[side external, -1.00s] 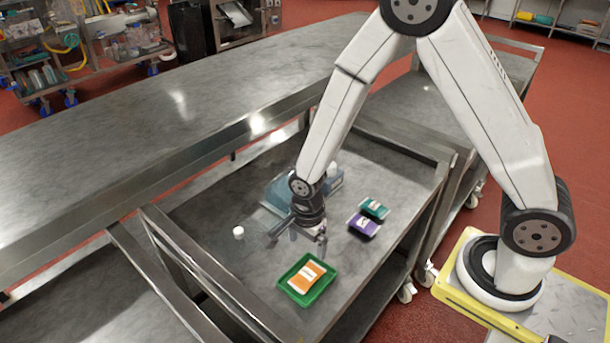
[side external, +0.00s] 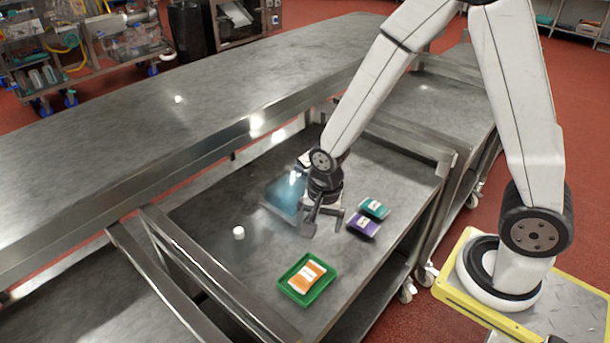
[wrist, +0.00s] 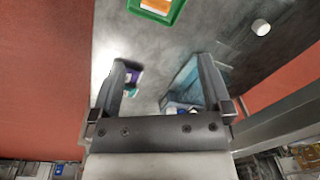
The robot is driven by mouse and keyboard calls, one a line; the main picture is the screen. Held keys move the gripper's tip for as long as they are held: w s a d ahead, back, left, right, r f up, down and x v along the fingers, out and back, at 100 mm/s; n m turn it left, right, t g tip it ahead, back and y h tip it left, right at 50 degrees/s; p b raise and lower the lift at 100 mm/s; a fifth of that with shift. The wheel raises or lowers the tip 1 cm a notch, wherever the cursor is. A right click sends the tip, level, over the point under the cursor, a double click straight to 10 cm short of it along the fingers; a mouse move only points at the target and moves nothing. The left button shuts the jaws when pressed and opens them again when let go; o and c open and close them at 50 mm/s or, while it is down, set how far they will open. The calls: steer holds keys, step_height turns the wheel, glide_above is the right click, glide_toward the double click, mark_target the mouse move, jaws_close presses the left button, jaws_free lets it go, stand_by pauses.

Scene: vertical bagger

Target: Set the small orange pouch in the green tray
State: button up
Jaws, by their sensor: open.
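The small orange pouch (side external: 307,275) with a white label lies flat inside the green tray (side external: 286,290) on the cart top. Both also show at the top edge of the wrist view, the pouch (wrist: 158,5) within the tray (wrist: 172,17). My gripper (side external: 320,230) is open and empty, above the cart top behind the tray and apart from it. In the wrist view its two fingers (wrist: 164,85) are spread, with nothing between them but the cart surface below.
A purple pouch (side external: 363,226) and a teal pouch (side external: 374,208) lie right of my gripper. A translucent blue bin (side external: 284,196) stands behind it to the left. A small white cylinder (side external: 239,232) stands left of the tray. Metal rails (side external: 205,262) border the cart's left side.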

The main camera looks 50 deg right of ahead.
steer(key=s+d+r+n+t, duration=0.1)
steer(key=s+d+r+n, duration=0.3)
steer(key=r+n, duration=0.3)
steer(key=shift+s+d+r+n+t, duration=0.15)
steer(key=shift+s+d+n+t, duration=0.2)
steer(key=shift+n, duration=2.05)
